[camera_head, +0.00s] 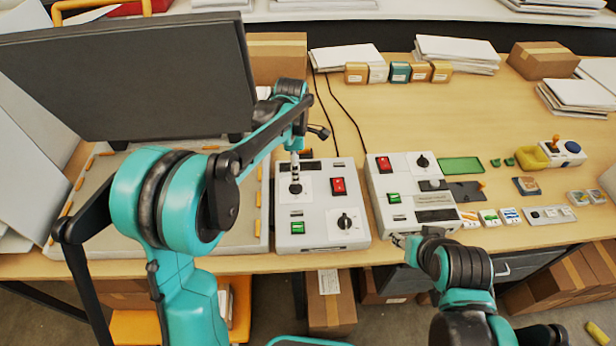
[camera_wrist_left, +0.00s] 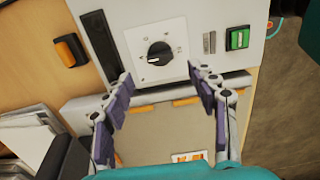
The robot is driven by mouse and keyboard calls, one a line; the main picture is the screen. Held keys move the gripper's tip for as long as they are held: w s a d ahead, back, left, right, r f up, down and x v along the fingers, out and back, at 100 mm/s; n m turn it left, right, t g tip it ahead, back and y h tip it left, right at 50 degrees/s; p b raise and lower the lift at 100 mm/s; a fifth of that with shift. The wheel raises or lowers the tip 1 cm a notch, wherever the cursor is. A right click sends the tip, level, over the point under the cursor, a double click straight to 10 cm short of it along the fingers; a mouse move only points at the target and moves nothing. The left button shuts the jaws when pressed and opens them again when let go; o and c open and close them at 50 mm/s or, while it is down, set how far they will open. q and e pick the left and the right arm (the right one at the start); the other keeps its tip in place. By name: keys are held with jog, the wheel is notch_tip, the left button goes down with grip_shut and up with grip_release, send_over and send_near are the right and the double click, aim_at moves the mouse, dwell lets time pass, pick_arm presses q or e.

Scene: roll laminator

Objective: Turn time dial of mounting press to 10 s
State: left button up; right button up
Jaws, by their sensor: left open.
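The left grey control box (camera_head: 320,240) stands beside the mounting press (camera_head: 130,85), whose dark lid is raised. It has an upper-left black dial (camera_head: 295,189) and a lower-right dial (camera_head: 344,221); their labels are too small to read. My left gripper (camera_head: 295,166) is over the upper-left dial. In the left wrist view this dial (camera_wrist_left: 159,53) lies just beyond my open, empty fingertips (camera_wrist_left: 160,75), and its white mark points to the lower left. My right gripper (camera_head: 399,240) is at the front edge of the right control box (camera_head: 410,195); its fingers are unclear.
The left box also carries a red switch (camera_head: 338,186) and a green switch (camera_head: 297,227). Black cables run behind the boxes. Small coloured boxes (camera_head: 400,72) and paper stacks (camera_head: 455,52) stand at the back. Small parts lie to the right; wood behind the right box is clear.

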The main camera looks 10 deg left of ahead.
aim_at(296, 187)
pick_arm(q)
notch_tip(296, 187, down, 7)
jog(key=shift+a+f+b, duration=0.1)
jog(key=shift+b, duration=0.65)
jog(key=c, duration=1.2)
